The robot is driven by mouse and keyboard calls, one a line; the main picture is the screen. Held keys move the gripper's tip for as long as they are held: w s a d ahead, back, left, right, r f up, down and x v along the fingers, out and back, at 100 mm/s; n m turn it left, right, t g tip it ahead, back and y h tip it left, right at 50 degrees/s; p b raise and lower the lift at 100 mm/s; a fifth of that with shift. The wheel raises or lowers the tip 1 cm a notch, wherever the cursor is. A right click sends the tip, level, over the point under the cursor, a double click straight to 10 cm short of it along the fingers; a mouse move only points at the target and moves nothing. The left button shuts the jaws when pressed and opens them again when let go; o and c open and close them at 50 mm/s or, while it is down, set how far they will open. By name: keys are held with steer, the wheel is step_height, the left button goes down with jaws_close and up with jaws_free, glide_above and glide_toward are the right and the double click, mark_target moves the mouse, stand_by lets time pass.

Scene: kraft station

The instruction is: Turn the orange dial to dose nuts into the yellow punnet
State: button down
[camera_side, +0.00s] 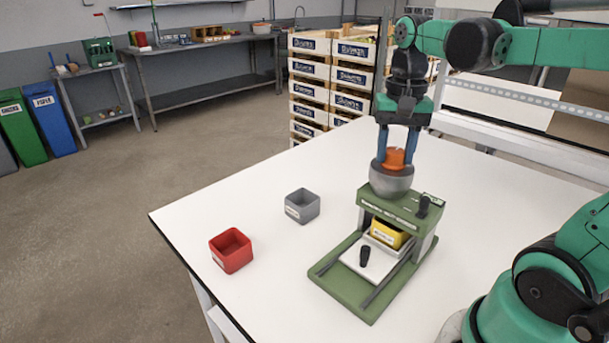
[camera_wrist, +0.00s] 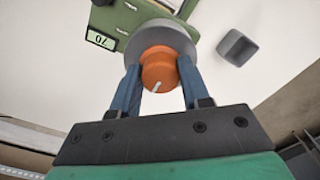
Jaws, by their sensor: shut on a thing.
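The orange dial (camera_side: 394,159) sits on top of the grey bowl-shaped hopper (camera_side: 391,181) of the green dosing machine (camera_side: 402,212). My gripper (camera_side: 396,156) points straight down from above, with its blue fingers on both sides of the dial, shut on it. In the wrist view the orange dial (camera_wrist: 159,69) shows a white pointer mark between the fingers (camera_wrist: 158,80). The yellow punnet (camera_side: 388,234) stands inside the machine under the hopper, on a white sliding plate (camera_side: 370,262). Its contents are hidden. A display (camera_wrist: 101,39) on the machine reads 70.
A red punnet (camera_side: 231,250) and a grey punnet (camera_side: 302,206) stand on the white table (camera_side: 260,190) left of the machine. Crates (camera_side: 330,80) are stacked behind the table.

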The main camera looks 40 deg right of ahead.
mark_target(396, 150)
steer(key=shift+c, duration=2.1)
jaws_free()
steer(key=shift+r, duration=2.85)
